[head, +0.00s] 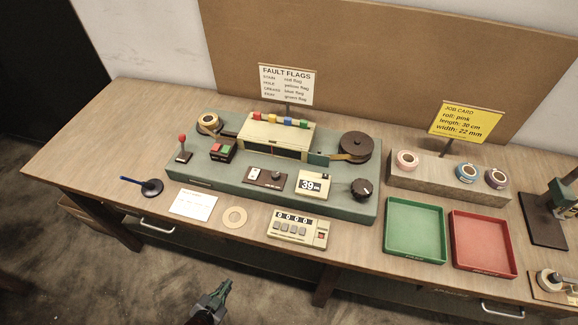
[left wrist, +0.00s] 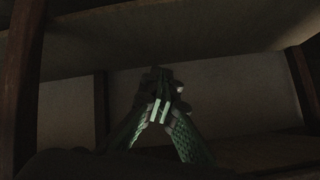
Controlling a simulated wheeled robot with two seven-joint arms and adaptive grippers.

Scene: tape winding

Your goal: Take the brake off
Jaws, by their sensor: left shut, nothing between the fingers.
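A small lever with a red knob (head: 183,149) stands near upright at the left end of the green tape machine (head: 335,207). It looks like the brake lever, but I cannot read a label on it. My left gripper (head: 226,286) is shut and empty, low in front of the table's front edge and well away from the lever. Its closed fingers (left wrist: 158,110) also show in the left wrist view, facing the dim space under the tabletop. My right gripper is not in view.
Behind the lever is a tape roll (head: 208,122); beside it is a box with red and green buttons (head: 222,150). Green (head: 387,228) and red trays (head: 457,240) stand right.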

